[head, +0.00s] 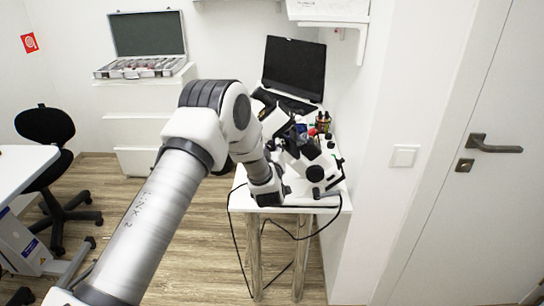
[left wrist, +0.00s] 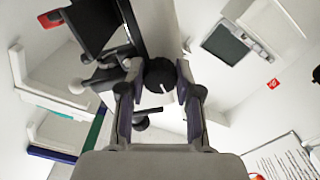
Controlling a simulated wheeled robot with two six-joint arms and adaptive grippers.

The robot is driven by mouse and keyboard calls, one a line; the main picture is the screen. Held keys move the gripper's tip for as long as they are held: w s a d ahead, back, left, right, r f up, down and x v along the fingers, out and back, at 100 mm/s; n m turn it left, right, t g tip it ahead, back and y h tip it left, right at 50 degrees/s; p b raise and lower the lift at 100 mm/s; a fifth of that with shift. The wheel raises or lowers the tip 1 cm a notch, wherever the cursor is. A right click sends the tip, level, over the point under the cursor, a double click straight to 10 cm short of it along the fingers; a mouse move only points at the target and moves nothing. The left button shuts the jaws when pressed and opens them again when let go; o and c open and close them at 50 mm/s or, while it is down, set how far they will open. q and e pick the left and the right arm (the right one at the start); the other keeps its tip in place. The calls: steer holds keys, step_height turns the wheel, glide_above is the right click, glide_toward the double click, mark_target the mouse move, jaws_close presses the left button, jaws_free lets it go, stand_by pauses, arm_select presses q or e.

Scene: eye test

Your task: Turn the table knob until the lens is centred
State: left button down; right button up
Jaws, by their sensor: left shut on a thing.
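A white and black eye instrument (head: 318,165) stands on a small white table (head: 300,205). My left arm reaches across the head view to it, and my left gripper (head: 272,188) is low at its near left side. In the left wrist view, a round black knob (left wrist: 160,74) with a short white mark lies between the fingertips of my left gripper (left wrist: 156,88). The gripper is shut on this knob. In the head view the grip itself is hidden by my gripper. I cannot make out the lens in either view. My right gripper is in neither view.
A dark laptop (head: 293,68) stands at the back of the small table, with small bottles (head: 323,121) nearby. Black cables hang below the table. An open lens case (head: 145,67) is on a shelf at the back left. A black chair (head: 47,127) stands left. The door (head: 475,200) is right.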

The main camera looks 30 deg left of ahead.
arm_select(q)
steer(key=shift+n+b, duration=1.3)
steer(key=shift+n, duration=0.2)
steer(key=shift+r, duration=0.1)
steer(key=c, duration=0.8)
jaws_free()
steer(key=shift+s, duration=0.1)
steer(key=v, duration=1.2)
